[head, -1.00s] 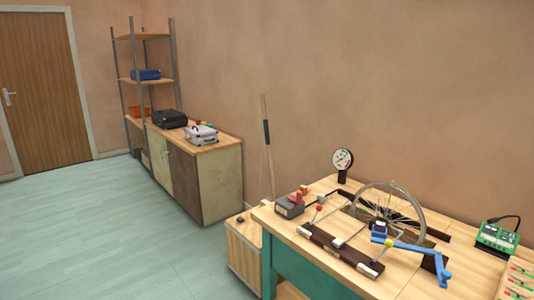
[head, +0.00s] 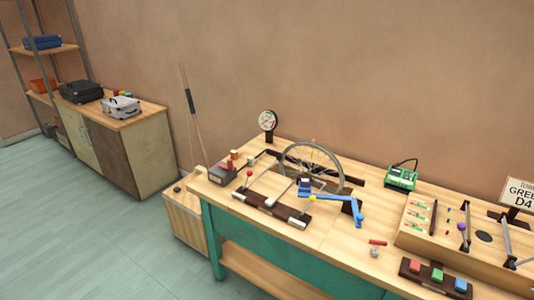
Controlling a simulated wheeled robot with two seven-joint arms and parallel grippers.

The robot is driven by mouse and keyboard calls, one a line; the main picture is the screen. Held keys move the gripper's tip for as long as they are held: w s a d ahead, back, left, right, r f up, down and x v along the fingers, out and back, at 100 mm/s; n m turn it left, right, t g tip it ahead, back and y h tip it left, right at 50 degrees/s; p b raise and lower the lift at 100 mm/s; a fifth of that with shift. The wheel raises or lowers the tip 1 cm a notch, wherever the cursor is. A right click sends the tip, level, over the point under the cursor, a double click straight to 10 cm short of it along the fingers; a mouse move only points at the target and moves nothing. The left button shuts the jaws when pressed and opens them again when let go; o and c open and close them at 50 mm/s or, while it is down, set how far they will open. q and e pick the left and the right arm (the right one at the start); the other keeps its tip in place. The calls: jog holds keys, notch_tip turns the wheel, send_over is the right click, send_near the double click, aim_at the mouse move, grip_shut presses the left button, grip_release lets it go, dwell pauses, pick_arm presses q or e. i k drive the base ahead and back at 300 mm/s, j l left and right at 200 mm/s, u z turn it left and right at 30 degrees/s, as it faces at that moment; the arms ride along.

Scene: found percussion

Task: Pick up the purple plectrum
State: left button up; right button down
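No purple plectrum can be made out for certain in the head view. A small purple item (head: 461,226) shows on the raised wooden board (head: 410,238) at the right of the workbench. It is too small to tell whether it is a plectrum. Several tiny coloured pieces (head: 419,205) lie near the board's left end. Neither of my grippers is in view.
The workbench (head: 325,238) carries a spoked wheel (head: 341,165) with a blue crank (head: 335,196), a round gauge (head: 267,120), a green box (head: 401,178) and a dark strip with coloured blocks (head: 436,278). A cabinet (head: 140,158) stands at left.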

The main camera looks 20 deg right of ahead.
aim_at(305, 182)
jog(key=i+l+z, duration=0.25)
jog(key=i, duration=0.2)
jog(key=i+z, duration=0.25)
jog(key=i, duration=0.2)
